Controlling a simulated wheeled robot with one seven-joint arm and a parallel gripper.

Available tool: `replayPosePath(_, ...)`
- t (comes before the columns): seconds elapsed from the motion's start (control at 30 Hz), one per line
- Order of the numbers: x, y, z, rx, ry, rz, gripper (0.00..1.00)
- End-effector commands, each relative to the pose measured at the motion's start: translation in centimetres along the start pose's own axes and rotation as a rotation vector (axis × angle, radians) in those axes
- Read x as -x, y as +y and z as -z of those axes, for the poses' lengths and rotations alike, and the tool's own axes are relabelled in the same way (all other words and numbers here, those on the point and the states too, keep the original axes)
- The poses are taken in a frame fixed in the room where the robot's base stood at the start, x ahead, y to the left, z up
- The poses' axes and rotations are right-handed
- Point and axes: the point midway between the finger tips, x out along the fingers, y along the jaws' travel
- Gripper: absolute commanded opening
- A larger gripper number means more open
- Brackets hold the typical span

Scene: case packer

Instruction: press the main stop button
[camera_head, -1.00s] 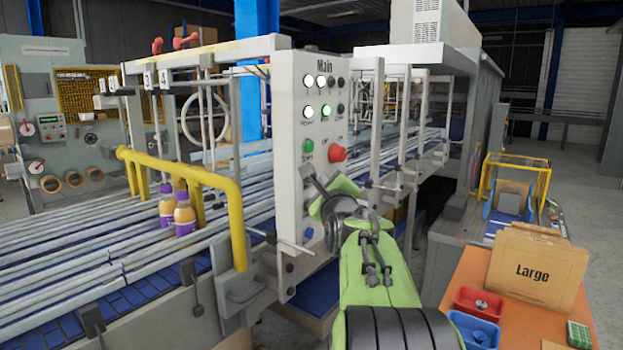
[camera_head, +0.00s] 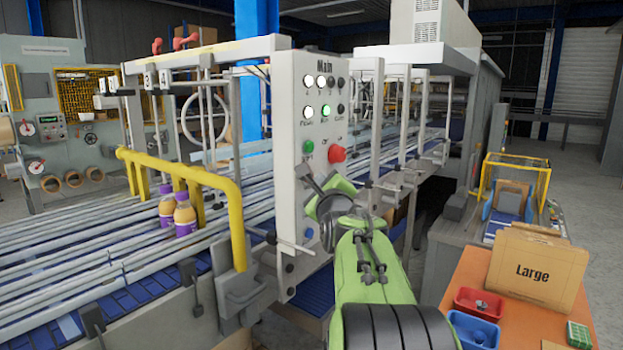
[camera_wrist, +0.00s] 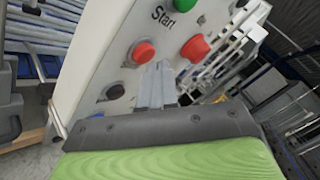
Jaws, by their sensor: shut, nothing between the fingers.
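The Main panel (camera_head: 312,80) is a light upright box with rows of lamps and buttons. A large red mushroom button (camera_head: 337,153) sticks out near its right edge, right of a green button (camera_head: 308,146). In the wrist view, the red mushroom button (camera_wrist: 195,47) is right of and beyond my fingertips. Another, flatter red button (camera_wrist: 143,52) is just beyond them, with the green Start button (camera_wrist: 183,5) at the top. My gripper (camera_wrist: 155,72) is shut and empty, close to the panel; contact cannot be told. In the head view, my gripper (camera_head: 312,182) is below the mushroom button and partly hides the lower panel.
A yellow guard rail (camera_head: 190,170) and conveyor with two bottles (camera_head: 185,218) lie left of the panel. A black knob (camera_wrist: 112,92) shows on the panel. An orange table (camera_head: 470,270) at right holds a Large carton (camera_head: 535,270) and red and blue bins.

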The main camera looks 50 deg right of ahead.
Motion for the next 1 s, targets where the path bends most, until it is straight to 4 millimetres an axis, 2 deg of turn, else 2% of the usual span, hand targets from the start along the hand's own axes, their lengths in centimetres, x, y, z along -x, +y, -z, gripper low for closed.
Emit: replayPosePath(1.0,-0.64,0.43,-0.41,-0.001,0.0,0.0,0.0)
